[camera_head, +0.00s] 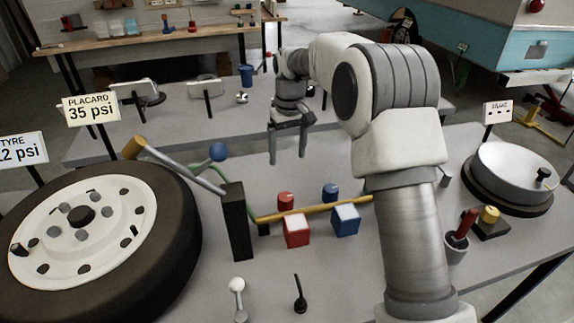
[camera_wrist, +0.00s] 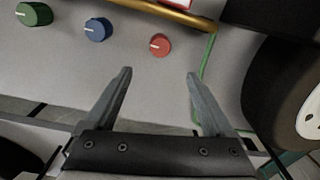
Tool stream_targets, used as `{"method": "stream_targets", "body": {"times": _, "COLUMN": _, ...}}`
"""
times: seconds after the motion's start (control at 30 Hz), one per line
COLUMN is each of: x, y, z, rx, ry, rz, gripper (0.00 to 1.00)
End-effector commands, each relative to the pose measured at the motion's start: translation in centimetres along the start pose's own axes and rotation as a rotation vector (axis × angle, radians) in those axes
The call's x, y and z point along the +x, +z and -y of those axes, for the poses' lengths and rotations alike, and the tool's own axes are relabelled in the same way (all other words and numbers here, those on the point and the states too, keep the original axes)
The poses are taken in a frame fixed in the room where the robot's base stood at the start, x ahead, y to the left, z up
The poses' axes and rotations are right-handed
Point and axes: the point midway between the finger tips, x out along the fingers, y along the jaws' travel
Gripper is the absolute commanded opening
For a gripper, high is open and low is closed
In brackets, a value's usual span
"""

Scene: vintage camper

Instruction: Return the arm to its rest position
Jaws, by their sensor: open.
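My arm (camera_head: 405,235) rises from the front of the grey table, and its forearm reaches back and to the left in the head view. My gripper (camera_head: 285,160) hangs pointing down over the far part of the table. In the wrist view my gripper (camera_wrist: 160,75) has its two fingers spread apart with nothing between them. A red knob (camera_wrist: 160,45) lies just beyond the fingertips in that view, with a blue knob (camera_wrist: 97,29) and a green knob (camera_wrist: 33,14) to its left.
A tyre (camera_head: 180,220) fills the left of the table. A red block (camera_head: 296,231) and a blue block (camera_head: 345,220) stand by a brass bar (camera_head: 315,208) and a black post (camera_head: 237,220). A round metal pan (camera_head: 515,168) is at right. A second table (camera_head: 180,118) stands behind.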

Motion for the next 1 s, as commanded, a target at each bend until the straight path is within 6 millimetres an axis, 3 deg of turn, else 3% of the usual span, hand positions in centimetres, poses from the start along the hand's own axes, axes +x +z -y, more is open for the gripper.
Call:
{"method": "stream_targets", "body": {"times": 0.57, "x": -2.0, "y": 0.5, "z": -0.1, "rx": 0.007, "ry": 0.004, "rz": -0.010, "gripper": 0.88}}
{"method": "stream_targets", "body": {"times": 0.77, "x": -7.0, "y": 4.0, "z": -0.9, "rx": 0.052, "ry": 0.029, "rz": -0.065, "gripper": 0.88}}
{"method": "stream_targets", "body": {"times": 1.0, "x": -13.1, "y": 10.8, "z": -1.6, "rx": 0.131, "ry": 0.066, "rz": -0.152, "gripper": 0.88}}
